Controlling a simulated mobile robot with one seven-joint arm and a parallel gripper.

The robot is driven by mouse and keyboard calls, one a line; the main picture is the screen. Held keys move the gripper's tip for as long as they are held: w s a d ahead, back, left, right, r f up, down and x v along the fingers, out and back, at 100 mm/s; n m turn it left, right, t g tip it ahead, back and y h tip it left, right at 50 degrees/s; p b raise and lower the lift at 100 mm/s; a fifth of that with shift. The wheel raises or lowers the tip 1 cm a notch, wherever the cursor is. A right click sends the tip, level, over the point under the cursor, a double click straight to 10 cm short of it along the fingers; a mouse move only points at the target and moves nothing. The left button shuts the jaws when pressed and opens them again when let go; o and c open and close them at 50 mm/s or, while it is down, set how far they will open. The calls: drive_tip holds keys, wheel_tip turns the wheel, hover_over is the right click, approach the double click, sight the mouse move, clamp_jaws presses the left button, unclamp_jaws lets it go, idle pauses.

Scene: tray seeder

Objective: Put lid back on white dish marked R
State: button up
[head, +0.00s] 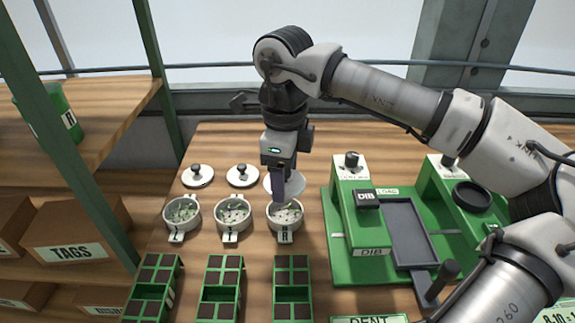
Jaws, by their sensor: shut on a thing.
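The white dish (270,222) with the R-like tag on its front is the rightmost of three white dishes. It is uncovered, with small pale and green bits inside. A pale round lid (298,183) shows just behind this dish, partly hidden by my gripper. My gripper (279,194) points down over the lid and the dish's back rim, its fingers shut on the lid. The fingers hide the lid's knob, and I cannot tell whether the lid touches the table.
Two knobbed lids (197,176) (243,176) lie behind the other uncovered dishes (182,214) (233,215). Green seed trays (220,290) stand in front. A green seeder (345,262) fills the right. Shelves with a green R cup (66,122) and a TAGS box (70,235) are left.

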drive_tip(key=shift+f+b, duration=1.4)
drive_tip(key=shift+f, duration=0.9)
drive_tip(key=shift+f+b, duration=0.75)
drive_tip(key=shift+f, duration=0.05)
drive_tip(key=shift+f+b, duration=0.2)
drive_tip(key=shift+b, duration=0.4)
idle(0.4)
drive_tip(key=o, duration=1)
drive_tip(key=shift+o, duration=0.8)
drive_tip(key=shift+r, duration=0.15)
